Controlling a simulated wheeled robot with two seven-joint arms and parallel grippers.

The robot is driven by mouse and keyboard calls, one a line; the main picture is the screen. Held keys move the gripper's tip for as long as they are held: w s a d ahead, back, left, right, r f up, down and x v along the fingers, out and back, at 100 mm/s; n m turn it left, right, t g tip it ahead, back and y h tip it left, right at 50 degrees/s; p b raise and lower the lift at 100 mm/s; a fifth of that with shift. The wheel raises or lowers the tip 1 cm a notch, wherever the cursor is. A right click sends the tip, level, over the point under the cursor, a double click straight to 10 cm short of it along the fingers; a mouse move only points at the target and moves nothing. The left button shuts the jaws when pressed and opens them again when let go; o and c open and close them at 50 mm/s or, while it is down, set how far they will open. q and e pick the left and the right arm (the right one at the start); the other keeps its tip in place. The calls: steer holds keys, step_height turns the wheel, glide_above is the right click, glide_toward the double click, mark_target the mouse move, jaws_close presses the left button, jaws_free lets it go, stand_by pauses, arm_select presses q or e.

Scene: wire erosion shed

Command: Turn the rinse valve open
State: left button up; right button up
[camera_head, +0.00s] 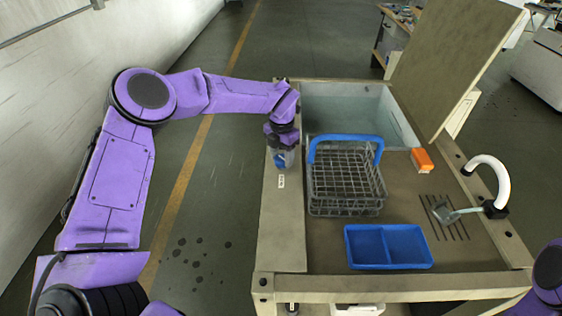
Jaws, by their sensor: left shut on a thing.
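My left gripper (283,146) points down at the left ledge of the bench (283,225). It is shut on a small blue and grey piece (282,159), which looks like the rinse valve's handle. The dark jaws cover its upper part, so its turn angle is hard to tell. A small white label (281,181) is on the ledge just below it. At the right of the bench is a white curved spout (497,172) with a grey lever-like piece (458,212) over drain slots. My right gripper is out of view; only part of my right arm shows at the right edge.
A wire basket with a blue handle (345,188) stands right of my left gripper. A water tank (345,105) is behind it, with a raised lid (455,60). A blue divided tray (388,246) and an orange block (422,160) lie on the bench.

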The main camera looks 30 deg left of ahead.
mark_target(282, 158)
arm_select(q)
steer(key=n+b, duration=0.1)
steer(key=n, duration=0.1)
steer(key=n+b, duration=0.1)
steer(key=b, duration=0.1)
steer(key=n+b, duration=0.1)
steer(key=n, duration=0.1)
steer(key=shift+f+n, duration=0.3)
steer(key=shift+r+n+b, duration=0.15)
steer(key=shift+n+b, duration=1.5)
steer(key=shift+n, duration=0.35)
steer(key=o, duration=1)
steer(key=shift+o, duration=0.2)
steer(key=shift+w, duration=0.15)
step_height(282, 158, up, 11)
steer(key=shift+f+b, duration=0.2)
steer(key=shift+b, duration=0.15)
